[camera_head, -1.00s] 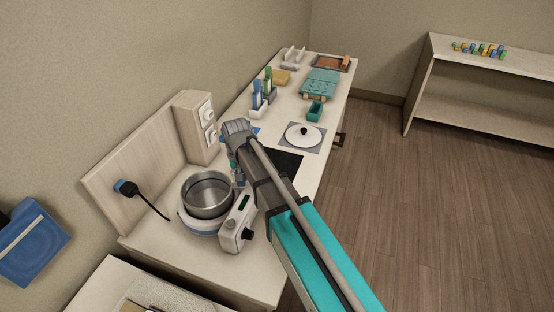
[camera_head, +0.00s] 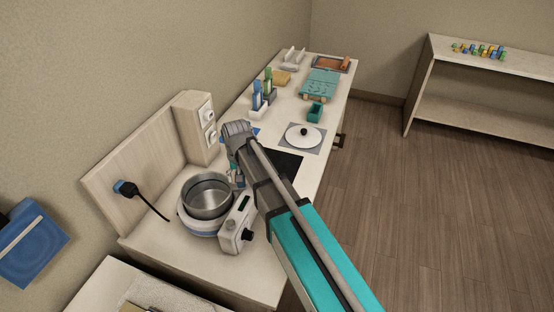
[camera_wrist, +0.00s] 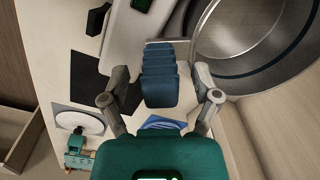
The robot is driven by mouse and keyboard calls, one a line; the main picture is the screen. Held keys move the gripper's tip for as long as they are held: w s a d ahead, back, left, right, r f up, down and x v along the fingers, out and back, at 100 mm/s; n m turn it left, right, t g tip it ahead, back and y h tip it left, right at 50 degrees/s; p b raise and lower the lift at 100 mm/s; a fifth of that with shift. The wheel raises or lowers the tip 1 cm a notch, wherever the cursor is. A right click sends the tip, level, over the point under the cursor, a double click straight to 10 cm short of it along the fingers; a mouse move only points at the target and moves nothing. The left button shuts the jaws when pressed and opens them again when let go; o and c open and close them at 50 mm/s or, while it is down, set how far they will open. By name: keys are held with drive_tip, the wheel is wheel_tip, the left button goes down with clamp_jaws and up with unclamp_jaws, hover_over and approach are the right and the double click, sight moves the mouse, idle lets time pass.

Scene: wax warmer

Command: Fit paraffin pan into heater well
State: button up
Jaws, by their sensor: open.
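The paraffin pan (camera_head: 207,196) is a round silver metal pan. In the head view it stands in the white, blue-banded heater (camera_head: 200,230), and its wall rises above the heater's rim. I cannot tell whether it sits fully down in the well. The wrist view shows part of the pan (camera_wrist: 235,35) at the upper right. My gripper (camera_wrist: 160,78) is open, its fingers apart on either side of a dark blue ribbed piece (camera_wrist: 160,92), perhaps the pan's handle. In the head view my arm hides most of the gripper, just right of the pan.
The heater's control box (camera_head: 236,224) with a black knob is at its front right. A black plug and cord (camera_head: 128,188) are at the left, by a wooden back panel. A dark mat (camera_head: 287,162) and a white round plate (camera_head: 304,135) lie farther back.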

drive_tip(key=shift+r+p, duration=0.45)
drive_tip(key=shift+d+r+p, duration=0.1)
drive_tip(key=shift+r+p, duration=3.4)
drive_tip(key=shift+d, duration=0.1)
drive_tip(key=s+d+f+b, duration=0.3)
drive_tip(key=s+d, duration=0.1)
drive_tip(key=d, duration=0.4)
drive_tip(key=s+d+f+m+b, duration=0.1)
drive_tip(key=s+d+f+b, duration=0.2)
drive_tip(key=d, duration=0.6)
drive_tip(key=s+d+f+b, duration=0.4)
drive_tip(key=d+f+b, duration=0.1)
drive_tip(key=d, duration=0.3)
drive_tip(key=shift+s+d+f+m, duration=0.25)
drive_tip(key=shift+s+d+m, duration=0.05)
drive_tip(key=shift+s+d, duration=0.05)
idle(1.1)
